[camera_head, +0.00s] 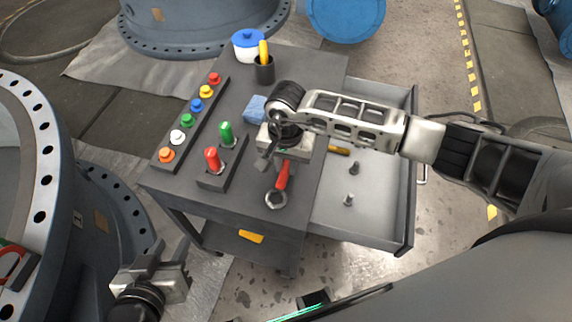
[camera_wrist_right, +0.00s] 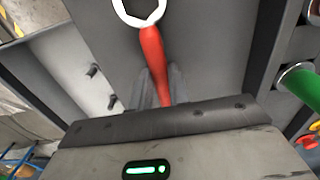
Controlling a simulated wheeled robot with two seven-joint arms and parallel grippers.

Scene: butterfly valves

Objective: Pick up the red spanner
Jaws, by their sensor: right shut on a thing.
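The red spanner (camera_head: 282,178) has a red handle and a grey ring-shaped end, and is over the dark top of the cart (camera_head: 236,258). In the right wrist view the red handle (camera_wrist_right: 151,52) runs down between the fingers, with the ring end pointing away. My right gripper (camera_head: 275,160) is shut on the handle; its fingers (camera_wrist_right: 160,85) lie on both sides of it. I cannot tell whether the spanner touches the cart top. My left gripper (camera_head: 150,270) is low at the bottom left, away from the cart; its jaw gap is unclear.
Red (camera_head: 213,159) and green (camera_head: 226,134) handles stand left of the spanner, near a row of coloured buttons (camera_head: 188,120). A blue sponge (camera_head: 254,109), a cup (camera_head: 264,72) and a blue-lidded pot (camera_head: 248,46) stand farther back. An open drawer (camera_head: 375,215) with bolts juts right.

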